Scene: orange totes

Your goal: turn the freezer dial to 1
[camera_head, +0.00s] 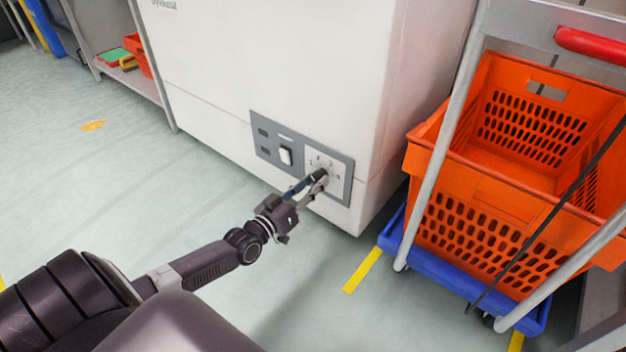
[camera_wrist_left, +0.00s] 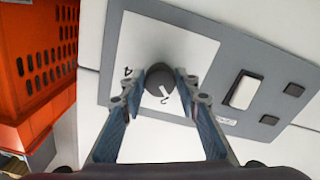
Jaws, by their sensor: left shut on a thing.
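The white freezer (camera_head: 290,60) stands in front of me, with a grey control panel (camera_head: 262,142) low on its face. The dark round dial (camera_wrist_left: 160,84) sits on a white plate with numbers in the left wrist view. Its white pointer mark lies near a number that looks like 2, and a 4 shows to the left. My left gripper (camera_wrist_left: 160,82) is shut on the dial, one finger on each side. In the head view the left gripper (camera_head: 318,177) covers most of the dial. My right gripper is not in view.
A white rocker switch (camera_head: 286,156) is beside the dial plate on the panel. An orange tote (camera_head: 470,235) on a blue wheeled base (camera_head: 450,279) stands right of the freezer, behind a grey frame. Open floor (camera_head: 120,190) lies to the left.

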